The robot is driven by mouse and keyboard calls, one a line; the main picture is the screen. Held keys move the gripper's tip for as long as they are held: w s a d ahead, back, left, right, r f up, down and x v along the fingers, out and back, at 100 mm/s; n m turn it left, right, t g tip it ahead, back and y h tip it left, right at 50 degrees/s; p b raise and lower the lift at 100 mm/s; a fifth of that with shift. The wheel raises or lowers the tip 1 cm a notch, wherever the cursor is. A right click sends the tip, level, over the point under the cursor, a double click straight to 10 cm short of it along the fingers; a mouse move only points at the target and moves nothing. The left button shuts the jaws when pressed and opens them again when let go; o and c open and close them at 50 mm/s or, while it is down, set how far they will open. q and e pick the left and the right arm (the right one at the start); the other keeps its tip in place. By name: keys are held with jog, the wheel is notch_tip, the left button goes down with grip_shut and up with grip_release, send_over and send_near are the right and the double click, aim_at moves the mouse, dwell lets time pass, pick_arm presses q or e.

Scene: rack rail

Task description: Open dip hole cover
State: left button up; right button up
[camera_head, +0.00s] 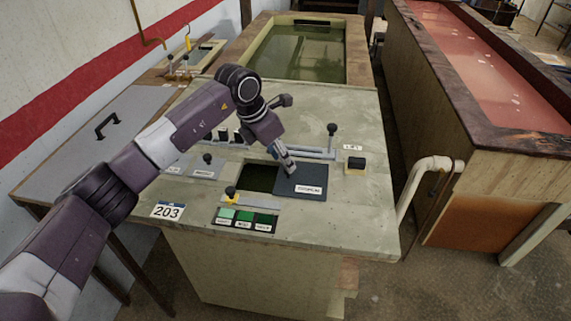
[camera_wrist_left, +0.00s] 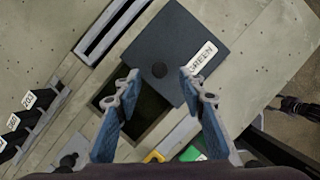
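The dip hole cover is a dark square plate (camera_head: 308,178) with a white label, lying on the grey-green counter to the right of the dip hole (camera_head: 259,178). The hole is largely uncovered. My left gripper (camera_head: 289,167) is over the cover's left part. Whether the fingers touch the cover is unclear. My right gripper is not in view.
Levers (camera_head: 332,130) and a slotted rail stand behind the cover. A yellow-based black knob (camera_head: 356,164) is to its right, and green labelled buttons (camera_head: 245,217) are in front. A water-filled tank (camera_head: 305,50) lies behind, with a white pipe (camera_head: 425,170) at right.

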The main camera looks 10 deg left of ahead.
pick_arm(q)
jog(key=v, duration=0.8)
